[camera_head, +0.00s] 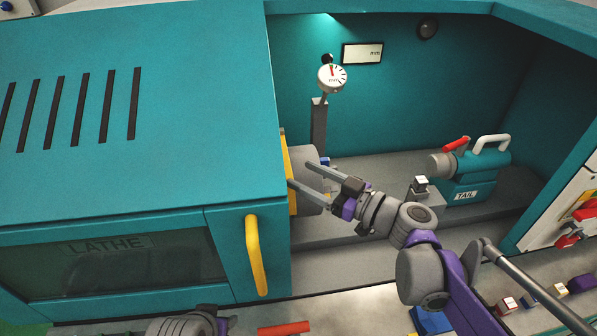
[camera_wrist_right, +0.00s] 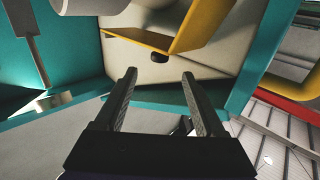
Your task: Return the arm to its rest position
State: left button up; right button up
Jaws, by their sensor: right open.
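My right arm (camera_head: 415,235) reaches from the lower right into the open bay of the teal lathe. Its right gripper (camera_head: 298,174) is open, with its two fingers apart, in front of the grey chuck (camera_head: 302,155) in the head view. I cannot tell whether they touch the chuck. In the right wrist view the open fingers (camera_wrist_right: 160,73) have nothing between them. Part of my left arm (camera_head: 185,325) shows at the bottom edge; its gripper is not seen.
The teal lathe housing (camera_head: 180,60) with a yellow handle (camera_head: 256,255) stands left of the right gripper. A dial gauge on a post (camera_head: 319,125) stands behind it. The tailstock (camera_head: 475,172) is to the right. Several small coloured parts lie on the front bench at lower right.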

dwell(0.4)
jog(key=s+d+f+m+g+h+p, duration=0.1)
jog(key=s+d+f+m+g+h, duration=0.15)
jog(key=s+f+h, duration=0.2)
jog(key=s+d+f+m+g+h+p, duration=0.1)
jog(key=s+d+f+m+h, duration=0.15)
jog(key=s+f, duration=0.35)
pick_arm(q)
jog(key=w+r+p, duration=0.2)
jog(key=w+r, duration=0.1)
jog(key=r, duration=0.4)
jog(key=shift+w+t+p, duration=0.35)
jog(key=shift+t, duration=0.05)
pick_arm(e)
jog(key=s+d+f+m+h, duration=0.2)
jog(key=s+d+m+h, duration=0.1)
jog(key=d, duration=0.3)
jog(key=s+d+f+m+h, duration=0.2)
jog(key=s+d+m+h, duration=0.1)
jog(key=d+h, duration=0.2)
jog(key=shift+s+d+f, duration=0.2)
jog(key=shift+s+d, duration=0.15)
jog(key=shift+d, duration=0.35)
